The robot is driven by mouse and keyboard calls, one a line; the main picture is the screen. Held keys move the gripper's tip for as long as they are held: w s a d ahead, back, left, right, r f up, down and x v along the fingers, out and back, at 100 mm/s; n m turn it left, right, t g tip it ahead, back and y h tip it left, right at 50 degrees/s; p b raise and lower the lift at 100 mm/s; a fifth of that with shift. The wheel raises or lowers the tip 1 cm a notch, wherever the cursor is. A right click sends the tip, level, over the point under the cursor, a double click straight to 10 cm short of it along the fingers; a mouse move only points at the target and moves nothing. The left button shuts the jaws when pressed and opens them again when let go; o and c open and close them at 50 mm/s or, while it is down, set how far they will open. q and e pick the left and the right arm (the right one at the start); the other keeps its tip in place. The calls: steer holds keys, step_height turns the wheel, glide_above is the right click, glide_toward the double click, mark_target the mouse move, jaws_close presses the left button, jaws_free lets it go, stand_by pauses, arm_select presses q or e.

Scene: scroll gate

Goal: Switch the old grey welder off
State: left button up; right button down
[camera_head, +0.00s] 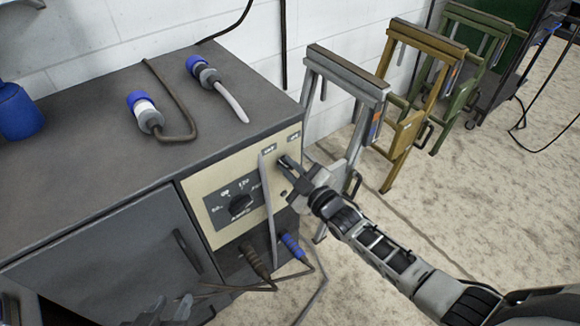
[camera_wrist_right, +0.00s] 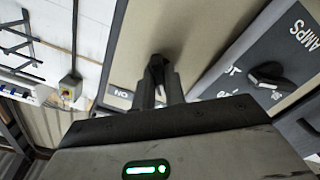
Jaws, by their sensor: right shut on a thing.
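The old grey welder (camera_head: 95,225) has a beige front panel (camera_head: 225,172) with a round amps dial (camera_head: 240,205). The dial also shows in the right wrist view (camera_wrist_right: 268,76). My right gripper (camera_head: 284,163) is at the panel's upper right. In the right wrist view my right gripper (camera_wrist_right: 158,88) is shut on a small black switch (camera_wrist_right: 157,62), mostly hidden between its fingers. An ON label (camera_wrist_right: 120,93) sits beside it, turned over in this view. My left gripper (camera_head: 165,312) is low at the left, partly cut off by the frame edge; its opening is unclear.
Two blue-ended plugs (camera_head: 145,112) (camera_head: 205,73) with cables lie on the welder's top. Cable connectors (camera_head: 292,245) hang below the panel. Grey (camera_head: 345,75), yellow (camera_head: 425,45) and green (camera_head: 475,30) folding stands line the wall.

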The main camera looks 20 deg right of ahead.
stand_by(0.6)
steer(key=c, duration=1.5)
jaws_free()
steer(key=shift+o, duration=0.2)
steer(key=v, duration=1.6)
steer(key=shift+p, duration=0.4)
steer(key=s+a+m+g+h, duration=0.3)
steer(key=s+a+m+g, duration=0.3)
steer(key=s+m, duration=0.3)
steer(key=shift+a+f+m, duration=0.3)
steer(key=shift+a+f, duration=0.15)
steer(key=shift+a, duration=0.05)
